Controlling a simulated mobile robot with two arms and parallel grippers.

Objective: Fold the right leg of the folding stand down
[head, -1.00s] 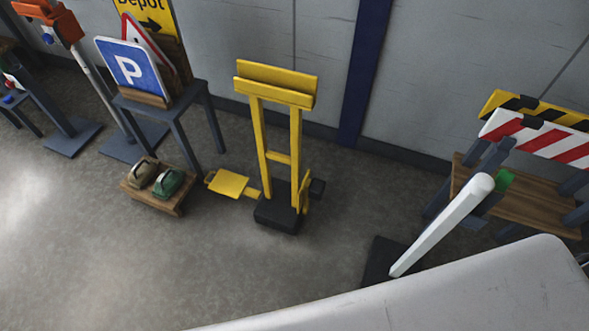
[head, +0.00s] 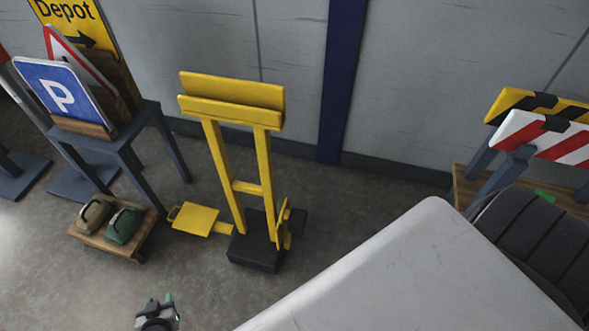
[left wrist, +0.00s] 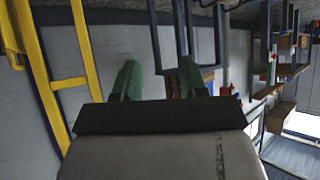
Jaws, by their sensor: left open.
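The yellow folding stand (head: 238,190) stands upright on a black base block (head: 257,252) in the middle of the head view, with a double yellow rail on top. Its left leg (head: 195,220) lies folded out flat near the floor. Its right leg (head: 283,226) stands upright against the base's right side, with a small dark block beside it. My left gripper (head: 157,302) is at the bottom edge, in front and to the left of the stand, apart from it. In the left wrist view its green fingers (left wrist: 160,80) are spread and empty, with yellow stand bars at left. My right gripper is not in view.
A wooden pallet (head: 112,245) with two rounded objects stands left of the stand. Behind it is a dark table (head: 140,128) with a blue P sign (head: 62,92). A striped barrier (head: 548,138) is at right. Floor in front of the stand is clear.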

